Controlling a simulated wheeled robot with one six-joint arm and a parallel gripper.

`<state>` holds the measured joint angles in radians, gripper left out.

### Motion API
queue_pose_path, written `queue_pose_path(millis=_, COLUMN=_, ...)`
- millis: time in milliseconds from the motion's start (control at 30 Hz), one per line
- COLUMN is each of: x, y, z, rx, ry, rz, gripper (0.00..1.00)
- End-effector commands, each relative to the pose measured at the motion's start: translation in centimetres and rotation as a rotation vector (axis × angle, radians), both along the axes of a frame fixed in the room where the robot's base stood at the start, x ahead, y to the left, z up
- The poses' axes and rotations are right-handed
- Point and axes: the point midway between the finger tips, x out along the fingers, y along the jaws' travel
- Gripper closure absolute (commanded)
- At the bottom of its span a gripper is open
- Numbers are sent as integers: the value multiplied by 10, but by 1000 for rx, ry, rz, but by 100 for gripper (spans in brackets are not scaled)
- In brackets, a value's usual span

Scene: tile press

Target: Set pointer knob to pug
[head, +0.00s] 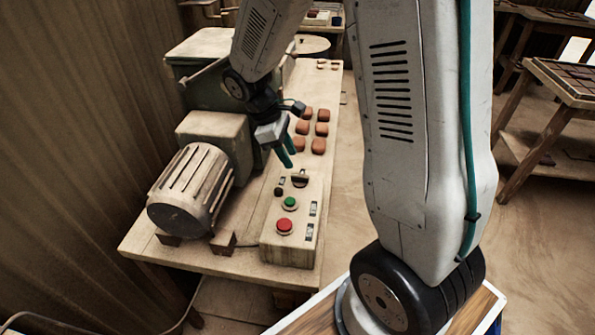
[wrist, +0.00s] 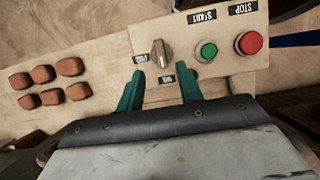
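The pointer knob (wrist: 160,53) is a small grey-brown knob on the beige control box (head: 297,236). In the wrist view its grip bar runs roughly up and down. The knob also shows in the head view (head: 300,179). My gripper (wrist: 163,86) is open and empty, its two green fingers apart, with the knob just beyond the gap between the tips. In the head view my gripper (head: 288,150) is above the knob end of the box.
A green button (wrist: 207,51) under a START label and a red button (wrist: 250,43) under a STOP label are beside the knob. Several reddish clay blocks (head: 319,146) lie behind the box. A ribbed motor (head: 190,188) stands to its left.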

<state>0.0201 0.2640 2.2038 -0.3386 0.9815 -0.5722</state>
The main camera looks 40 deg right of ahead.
Motion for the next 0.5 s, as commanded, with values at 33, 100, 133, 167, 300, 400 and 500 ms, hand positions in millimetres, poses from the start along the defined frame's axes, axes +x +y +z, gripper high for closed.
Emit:
queue_pose_path(millis=33, x=-3, y=-2, z=-7, rx=0, ry=3, rz=-1, gripper=64)
queue_pose_path(millis=100, x=-7, y=-5, z=-18, rx=0, ry=4, rz=-2, gripper=64)
queue_pose_path(millis=133, x=-8, y=-7, z=-23, rx=1, ry=3, rz=-3, gripper=64)
queue_pose_path(millis=167, x=-9, y=-8, z=-27, rx=1, ry=3, rz=-3, gripper=64)
queue_pose_path(millis=300, x=-15, y=-13, z=-46, rx=0, ry=3, rz=-2, gripper=64)
queue_pose_path(millis=400, x=-17, y=-16, z=-56, rx=0, ry=1, rz=-4, gripper=64)
queue_pose_path(millis=500, x=-19, y=-18, z=-60, rx=0, ry=0, rz=-4, gripper=64)
